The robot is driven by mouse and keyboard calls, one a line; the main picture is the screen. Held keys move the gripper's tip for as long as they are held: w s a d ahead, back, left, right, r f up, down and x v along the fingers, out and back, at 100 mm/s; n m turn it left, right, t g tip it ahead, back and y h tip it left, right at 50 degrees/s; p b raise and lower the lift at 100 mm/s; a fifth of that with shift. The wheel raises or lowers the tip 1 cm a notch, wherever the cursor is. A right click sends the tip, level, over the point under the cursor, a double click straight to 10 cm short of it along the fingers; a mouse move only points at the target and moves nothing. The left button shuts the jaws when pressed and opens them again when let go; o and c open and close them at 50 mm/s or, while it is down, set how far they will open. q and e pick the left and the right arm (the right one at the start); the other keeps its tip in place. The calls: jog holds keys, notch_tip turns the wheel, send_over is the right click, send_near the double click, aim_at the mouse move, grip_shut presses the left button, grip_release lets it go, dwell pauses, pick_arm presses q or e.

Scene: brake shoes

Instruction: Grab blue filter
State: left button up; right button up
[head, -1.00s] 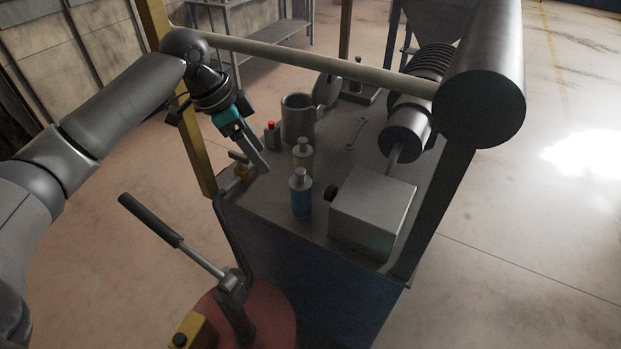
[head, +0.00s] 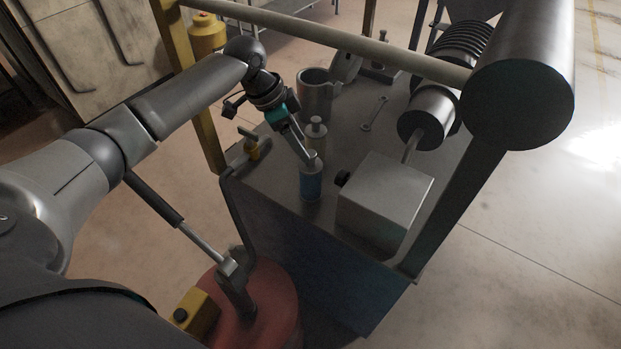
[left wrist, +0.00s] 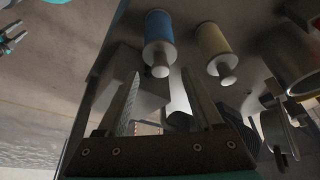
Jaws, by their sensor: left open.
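The blue filter (head: 311,183), a small cylinder with a grey top, stands upright near the front of the bench top. My left gripper (head: 308,158) is at its upper end and partly covers the top in the head view. In the left wrist view, the blue filter (left wrist: 159,32) shows beyond the open fingers of my left gripper (left wrist: 161,76), its grey neck pointing toward the gap between them. Nothing is held. Whether the fingers touch it cannot be told.
A tan filter (head: 316,139) stands close behind the blue one; it also shows in the left wrist view (left wrist: 212,42). A grey box (head: 386,200) is to the right. A rail (head: 330,40) crosses above.

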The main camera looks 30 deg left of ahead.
aim_at(310, 172)
pick_arm(q)
jog(key=x, duration=0.5)
jog(key=shift+c, duration=0.2)
grip_shut()
dwell(0.3)
dwell(0.8)
